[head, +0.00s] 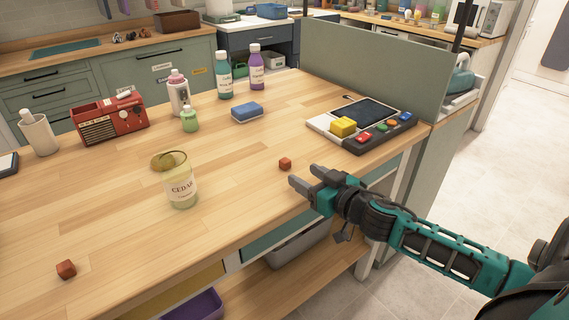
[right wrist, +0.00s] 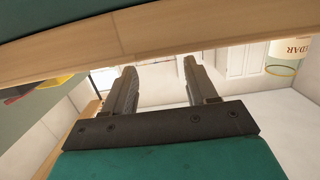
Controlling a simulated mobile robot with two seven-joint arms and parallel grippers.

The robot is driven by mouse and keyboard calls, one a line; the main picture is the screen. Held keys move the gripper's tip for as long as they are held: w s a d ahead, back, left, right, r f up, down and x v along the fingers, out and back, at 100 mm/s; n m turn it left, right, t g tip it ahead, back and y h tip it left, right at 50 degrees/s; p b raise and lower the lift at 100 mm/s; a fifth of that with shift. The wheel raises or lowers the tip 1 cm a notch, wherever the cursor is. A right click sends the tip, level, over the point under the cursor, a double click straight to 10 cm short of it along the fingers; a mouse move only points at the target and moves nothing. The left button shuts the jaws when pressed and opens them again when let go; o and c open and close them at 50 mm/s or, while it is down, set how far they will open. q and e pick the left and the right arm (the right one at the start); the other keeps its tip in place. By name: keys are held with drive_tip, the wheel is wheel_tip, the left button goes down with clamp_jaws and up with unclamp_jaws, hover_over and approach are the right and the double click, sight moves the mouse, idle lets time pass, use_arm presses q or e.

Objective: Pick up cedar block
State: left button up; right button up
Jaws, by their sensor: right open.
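Two small reddish-brown cedar blocks lie on the wooden table in the head view. One cedar block (head: 285,163) is near the table's right front edge, and the other cedar block (head: 66,269) is at the near left. My right gripper (head: 303,177) is open and empty, just right of and nearer than the first block, by the table edge. In the right wrist view its two fingers (right wrist: 158,85) are apart with nothing between them. My left gripper is not in view.
The wooden table (head: 240,200) has free room around the blocks. A device with coloured buttons (head: 365,125) and a yellow block (head: 343,127) stands beyond my gripper. A blue sponge (head: 247,112), several bottles (head: 224,76) and a red radio (head: 110,119) stand farther back. A green partition (head: 375,65) borders the right.

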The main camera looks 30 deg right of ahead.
sight(288, 164)
drive_tip(key=shift+w+f, duration=0.2)
drive_tip(key=shift+w, duration=1.1)
drive_tip(key=shift+w+f, duration=0.2)
drive_tip(key=shift+w, duration=1.15)
drive_tip(key=shift+w+f, duration=0.2)
drive_tip(key=shift+w, duration=1.1)
drive_tip(key=shift+c, duration=0.4)
clamp_jaws()
